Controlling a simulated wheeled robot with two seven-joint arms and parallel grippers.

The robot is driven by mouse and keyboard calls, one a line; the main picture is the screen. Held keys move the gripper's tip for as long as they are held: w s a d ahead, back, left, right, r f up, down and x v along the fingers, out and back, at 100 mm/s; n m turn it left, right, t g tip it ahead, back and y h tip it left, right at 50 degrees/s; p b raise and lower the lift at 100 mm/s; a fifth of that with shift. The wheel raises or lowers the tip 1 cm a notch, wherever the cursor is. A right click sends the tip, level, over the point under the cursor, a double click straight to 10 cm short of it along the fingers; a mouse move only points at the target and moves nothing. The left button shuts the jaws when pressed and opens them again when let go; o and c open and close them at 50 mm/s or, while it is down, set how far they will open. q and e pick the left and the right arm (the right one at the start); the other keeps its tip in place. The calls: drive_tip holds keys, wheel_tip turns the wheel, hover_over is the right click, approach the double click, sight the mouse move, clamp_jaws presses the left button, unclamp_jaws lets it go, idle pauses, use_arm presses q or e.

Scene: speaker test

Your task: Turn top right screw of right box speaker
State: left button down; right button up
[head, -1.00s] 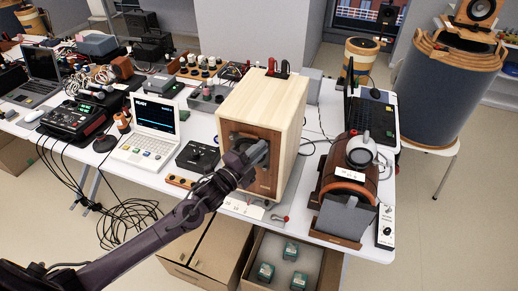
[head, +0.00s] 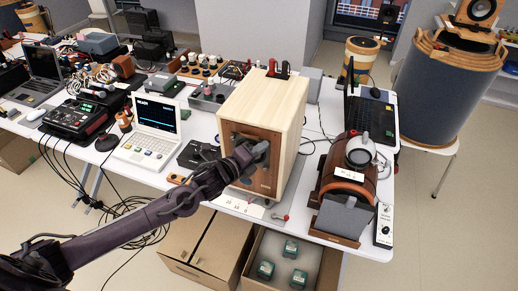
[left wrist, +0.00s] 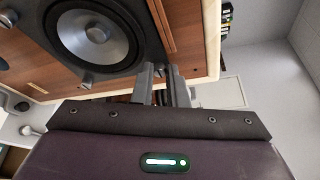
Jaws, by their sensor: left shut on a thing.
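The box speaker (head: 262,104) is a pale wooden cabinet with a brown front panel, upright near the front edge of the white table. In the left wrist view its grey cone driver (left wrist: 97,38) sits in a dark frame, with a small screw (left wrist: 87,80) at the frame's edge. My left gripper (head: 260,152) is at the upper right part of the front panel and covers much of it. In the left wrist view its two fingers (left wrist: 162,78) are shut at the dark frame. The screw they hold is hidden between the fingertips. My right gripper is not in view.
A brown rounded device (head: 345,180) stands right of the speaker. A white laptop-like instrument (head: 150,128) and a black mixer (head: 74,116) stand to the left. Red and black plugs (head: 279,68) show behind the cabinet top.

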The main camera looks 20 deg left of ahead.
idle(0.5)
use_arm(q)
drive_tip(key=c, duration=1.7)
unclamp_jaws()
drive_tip(key=shift+b+v, duration=1.2)
drive_tip(key=shift+v, duration=2.65)
